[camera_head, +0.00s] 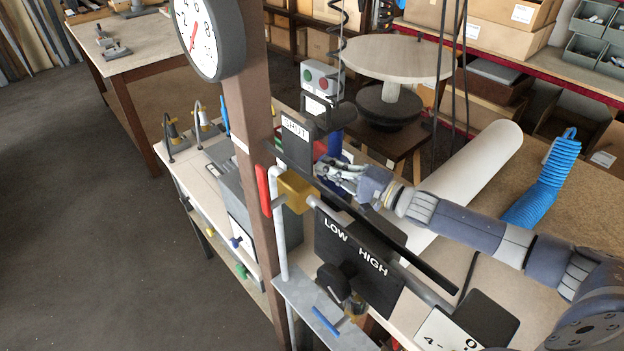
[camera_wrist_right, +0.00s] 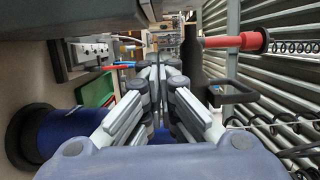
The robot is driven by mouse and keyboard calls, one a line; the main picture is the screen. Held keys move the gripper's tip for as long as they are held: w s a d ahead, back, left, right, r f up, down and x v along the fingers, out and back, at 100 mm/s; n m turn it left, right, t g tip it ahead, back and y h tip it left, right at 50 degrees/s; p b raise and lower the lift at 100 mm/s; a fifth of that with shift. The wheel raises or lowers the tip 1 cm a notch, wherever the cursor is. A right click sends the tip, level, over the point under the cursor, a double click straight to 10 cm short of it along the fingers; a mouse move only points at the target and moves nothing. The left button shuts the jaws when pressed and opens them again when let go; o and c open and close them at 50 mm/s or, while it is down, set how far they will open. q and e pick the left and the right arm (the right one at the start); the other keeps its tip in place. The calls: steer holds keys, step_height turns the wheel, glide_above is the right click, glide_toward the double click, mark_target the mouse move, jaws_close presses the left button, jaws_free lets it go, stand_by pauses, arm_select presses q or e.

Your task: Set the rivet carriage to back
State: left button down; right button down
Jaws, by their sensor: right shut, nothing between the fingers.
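My right gripper (camera_head: 335,172) reaches in from the right, behind the dark horizontal bar and next to the black box marked SHUT (camera_head: 296,147). In the right wrist view its fingers (camera_wrist_right: 156,78) are together with nothing between them. A dark upright piece (camera_wrist_right: 191,62) and a black loop-shaped handle (camera_wrist_right: 236,94) stand just right of the fingertips. No part is labelled as the rivet carriage, and I cannot tell which one it is. My left gripper does not show.
A black panel marked LOW and HIGH (camera_head: 352,258) stands in front of my right arm. A white roll (camera_head: 470,180) and a blue coiled hose (camera_head: 545,180) lie right. A red-ended rod (camera_wrist_right: 235,41) juts across the wrist view.

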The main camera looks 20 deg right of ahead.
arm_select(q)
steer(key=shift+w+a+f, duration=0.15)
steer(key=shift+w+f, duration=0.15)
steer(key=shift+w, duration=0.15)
arm_select(e)
steer(key=a, duration=0.4)
steer(key=shift+s+a, duration=0.15)
steer(key=shift+s, duration=0.05)
